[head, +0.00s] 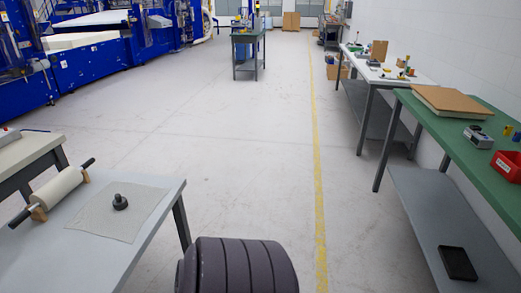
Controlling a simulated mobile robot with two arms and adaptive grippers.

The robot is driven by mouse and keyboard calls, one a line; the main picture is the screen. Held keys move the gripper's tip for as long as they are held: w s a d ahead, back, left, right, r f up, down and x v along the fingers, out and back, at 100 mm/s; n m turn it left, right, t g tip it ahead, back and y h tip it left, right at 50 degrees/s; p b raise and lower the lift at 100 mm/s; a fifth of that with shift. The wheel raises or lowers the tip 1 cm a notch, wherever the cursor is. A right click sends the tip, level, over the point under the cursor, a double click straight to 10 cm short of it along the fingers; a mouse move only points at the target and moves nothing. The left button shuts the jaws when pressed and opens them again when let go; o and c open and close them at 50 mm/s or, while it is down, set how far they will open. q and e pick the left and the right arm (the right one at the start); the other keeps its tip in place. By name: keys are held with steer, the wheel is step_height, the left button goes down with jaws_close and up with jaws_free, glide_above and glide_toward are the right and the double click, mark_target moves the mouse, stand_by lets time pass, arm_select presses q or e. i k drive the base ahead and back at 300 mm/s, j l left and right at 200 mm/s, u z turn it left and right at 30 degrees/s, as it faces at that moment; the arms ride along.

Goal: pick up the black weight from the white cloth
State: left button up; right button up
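The black weight (120,202) is a small dark disc with a knob on top. It stands upright on the white cloth (95,216), near the middle of it. The cloth lies flat on a light grey table (165,196) at the lower left. Neither of my grippers is in view.
A roller (57,188) with black handles rests on wooden supports left of the cloth. Another table (30,147) adjoins behind. A green bench (450,125) and a white-topped bench (385,76) line the right side. The floor between (245,150) is clear.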

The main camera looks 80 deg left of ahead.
mark_target(119, 203)
steer(key=u, duration=3.65)
steer(key=i+l, duration=0.1)
steer(key=l, duration=0.25)
steer(key=i+l, duration=0.1)
steer(key=l, duration=0.25)
steer(key=i+l+u, duration=0.1)
steer(key=l, duration=0.3)
